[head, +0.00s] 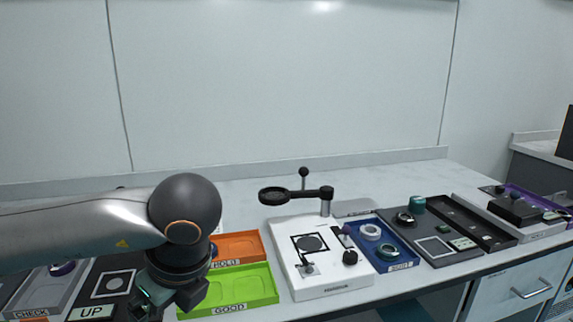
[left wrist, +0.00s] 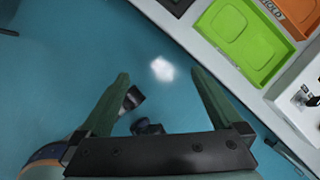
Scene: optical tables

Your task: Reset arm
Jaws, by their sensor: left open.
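My left arm comes in from the left in the head view, bent at its round dark joint, with the left gripper (head: 170,298) hanging down at the table's front edge, left of the green tray. In the left wrist view my left gripper (left wrist: 160,95) has its two green fingers spread apart. Nothing is between them, only the blue-green floor (left wrist: 60,60) beyond. The fingertips in the head view are partly cut off by the bottom edge. My right arm and gripper are not in view.
The green GOOD tray (head: 262,296) is close right of my gripper, with the orange HOLD tray (head: 257,243) behind it. A white station (head: 312,285) with a magnifier (head: 274,196), a blue tray (head: 408,258) and a dark tray (head: 468,252) stand farther right. The back of the table is clear.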

